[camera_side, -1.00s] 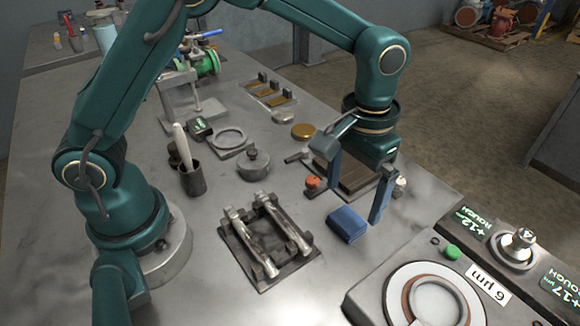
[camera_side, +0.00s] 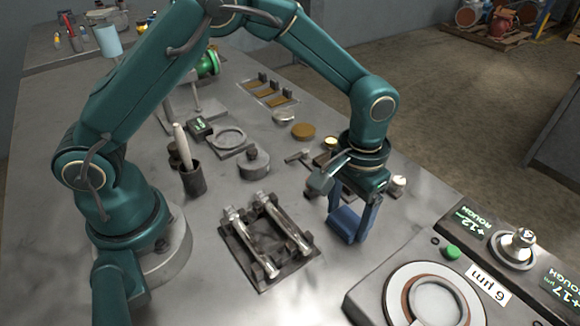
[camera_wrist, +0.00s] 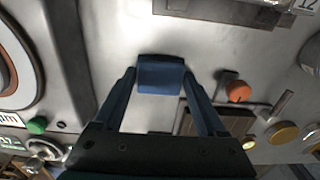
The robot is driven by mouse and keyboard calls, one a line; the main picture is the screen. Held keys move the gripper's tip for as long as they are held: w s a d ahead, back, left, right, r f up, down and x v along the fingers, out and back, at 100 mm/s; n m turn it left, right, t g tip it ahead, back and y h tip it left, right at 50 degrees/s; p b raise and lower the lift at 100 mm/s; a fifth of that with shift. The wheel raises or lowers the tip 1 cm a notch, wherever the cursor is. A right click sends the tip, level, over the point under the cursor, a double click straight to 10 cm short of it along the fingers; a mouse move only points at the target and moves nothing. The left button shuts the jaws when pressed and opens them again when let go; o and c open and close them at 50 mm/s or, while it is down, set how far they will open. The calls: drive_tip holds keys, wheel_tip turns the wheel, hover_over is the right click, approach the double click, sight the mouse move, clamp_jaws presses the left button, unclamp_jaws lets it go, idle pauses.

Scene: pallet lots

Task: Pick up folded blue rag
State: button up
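The folded blue rag (camera_side: 344,226) lies on the grey metal bench, to the right of the rack with two metal rods. My gripper (camera_side: 351,222) is low over it, pointing down, with one blue finger on either side. The fingers are apart and do not appear to press on the rag. In the side view the fingers partly hide it.
The rod rack (camera_side: 268,243) stands left of the rag. A grey machine with a round ring (camera_side: 432,300) and a green button (camera_side: 452,252) stands at the right. An orange knob (camera_wrist: 238,92) and a brown block (camera_wrist: 228,122) are close by in the wrist view.

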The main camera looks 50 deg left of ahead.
sight(346, 216)
drive_tip(key=shift+r, duration=0.45)
drive_tip(key=r, duration=0.3)
drive_tip(key=shift+a+r, duration=0.3)
drive_tip(key=shift+r, duration=0.1)
drive_tip(key=a+r, duration=0.6)
drive_tip(key=a, duration=0.5)
drive_tip(key=shift+s+r, duration=0.2)
drive_tip(key=shift+s, duration=0.15)
drive_tip(key=o, duration=0.7)
drive_tip(key=c, duration=0.6)
drive_tip(key=s+m, duration=0.3)
drive_tip(key=s+d+m, duration=0.1)
drive_tip(key=s+m, duration=0.5)
drive_tip(key=shift+d+r, duration=0.35)
